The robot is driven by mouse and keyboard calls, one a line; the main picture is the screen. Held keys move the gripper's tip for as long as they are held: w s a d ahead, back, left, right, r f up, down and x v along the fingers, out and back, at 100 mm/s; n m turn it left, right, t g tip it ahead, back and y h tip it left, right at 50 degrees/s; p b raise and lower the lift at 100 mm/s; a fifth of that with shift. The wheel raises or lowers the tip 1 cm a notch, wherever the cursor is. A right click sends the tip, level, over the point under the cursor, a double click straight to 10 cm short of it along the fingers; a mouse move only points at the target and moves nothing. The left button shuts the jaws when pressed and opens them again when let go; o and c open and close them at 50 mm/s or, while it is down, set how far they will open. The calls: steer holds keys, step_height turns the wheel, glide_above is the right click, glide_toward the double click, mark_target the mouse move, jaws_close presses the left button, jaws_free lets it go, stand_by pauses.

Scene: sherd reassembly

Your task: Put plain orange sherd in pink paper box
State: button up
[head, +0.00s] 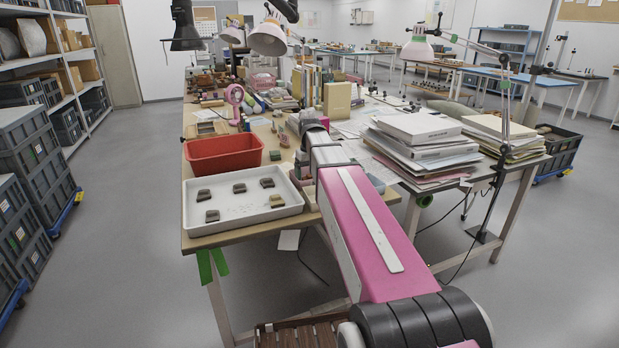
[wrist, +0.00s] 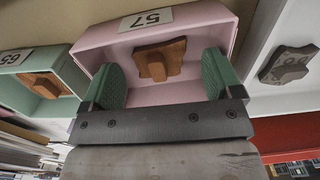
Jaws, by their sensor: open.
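In the wrist view, a pink paper box (wrist: 187,95) with a label reading 57 fills the upper middle. An orange-brown sherd (wrist: 175,50) with a raised block on its face lies inside it. My gripper (wrist: 160,62) is open, its two green-padded fingers apart at the box's near side, with the sherd showing between them and nothing held. A green box (wrist: 70,100) labelled 65 at the left holds another orange-brown sherd (wrist: 30,82). I cannot tell from here whether either sherd is decorated. In the head view my arm hides the gripper and most of the boxes.
A white tray (head: 245,226) with several dark sherds stands at the table's front left, and a red bin (head: 225,155) stands behind it. Stacked papers (head: 420,150) lie to the right of my arm. Lamps hang over the back of the table.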

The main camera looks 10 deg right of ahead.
mark_target(310, 177)
step_height(310, 177, up, 10)
steer(key=shift+r, duration=0.2)
